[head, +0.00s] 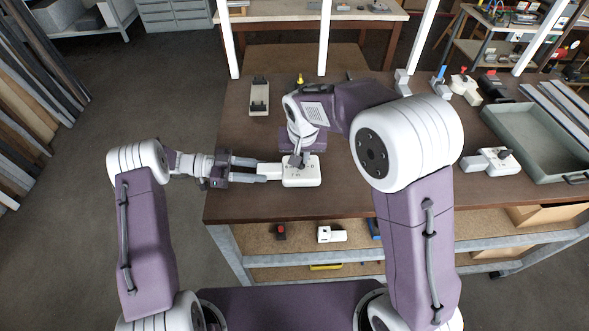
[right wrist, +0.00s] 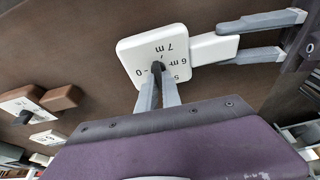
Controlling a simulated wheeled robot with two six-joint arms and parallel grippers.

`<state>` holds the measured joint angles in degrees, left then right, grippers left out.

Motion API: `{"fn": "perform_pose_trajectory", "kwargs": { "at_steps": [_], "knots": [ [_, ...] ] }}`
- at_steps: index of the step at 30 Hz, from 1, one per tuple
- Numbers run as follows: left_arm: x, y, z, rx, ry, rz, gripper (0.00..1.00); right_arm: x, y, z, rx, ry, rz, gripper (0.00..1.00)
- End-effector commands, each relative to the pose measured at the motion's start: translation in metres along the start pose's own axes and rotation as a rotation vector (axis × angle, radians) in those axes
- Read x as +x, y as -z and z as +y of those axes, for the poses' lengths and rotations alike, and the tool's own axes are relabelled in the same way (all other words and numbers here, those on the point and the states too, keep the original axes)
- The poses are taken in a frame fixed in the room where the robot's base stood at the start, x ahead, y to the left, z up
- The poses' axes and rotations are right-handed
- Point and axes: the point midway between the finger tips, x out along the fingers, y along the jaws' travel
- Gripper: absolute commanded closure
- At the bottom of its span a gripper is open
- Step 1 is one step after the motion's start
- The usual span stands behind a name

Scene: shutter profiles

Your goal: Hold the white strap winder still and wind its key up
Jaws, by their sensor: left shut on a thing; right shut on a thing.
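The white strap winder (head: 303,177) lies flat near the table's front edge. My left gripper (head: 260,171) comes in from the left and is shut on the winder's narrow white end, with a finger on each side. In the right wrist view the winder (right wrist: 139,54) shows printed numbers around its dark key (right wrist: 157,66). My right gripper (right wrist: 158,78) reaches down over the winder's face and is shut on the key. The fingers mostly hide the key. In the head view my right arm hides part of the table behind the winder.
Winders with a red key (head: 463,80) and a blue key (head: 439,76) stand at the back right. A beige and black piece (head: 259,92) lies at the back left. The table's front left is clear.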

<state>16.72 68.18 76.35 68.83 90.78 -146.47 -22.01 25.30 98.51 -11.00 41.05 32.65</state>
Motion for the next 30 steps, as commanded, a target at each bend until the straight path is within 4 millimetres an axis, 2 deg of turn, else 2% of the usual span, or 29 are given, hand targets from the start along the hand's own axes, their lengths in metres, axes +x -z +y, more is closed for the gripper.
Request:
{"fn": "perform_pose_trajectory", "kwargs": {
  "at_steps": [10, 18, 21, 30],
  "knots": [
    [-0.0003, -0.0004, -0.0002, 0.0, 0.001, -0.001, 1.0, -0.0003, 0.0002, 0.0008, -0.06, 0.017, -0.001, 1.0],
    [-0.0003, -0.0004, -0.0002, 0.0, 0.001, -0.001, 1.0, -0.0003, 0.0005, 0.0014, -0.416, 0.129, 0.0, 1.0],
    [-0.0003, -0.0004, -0.0003, 0.0, 0.001, -0.002, 1.0, -0.0003, 0.0004, 0.0007, -0.501, 0.155, 0.0, 1.0],
    [-0.0004, -0.0005, -0.0003, 0.0, 0.002, -0.002, 1.0, -0.0003, 0.0003, 0.0003, -0.53, 0.162, 0.0, 1.0]
  ]
}}
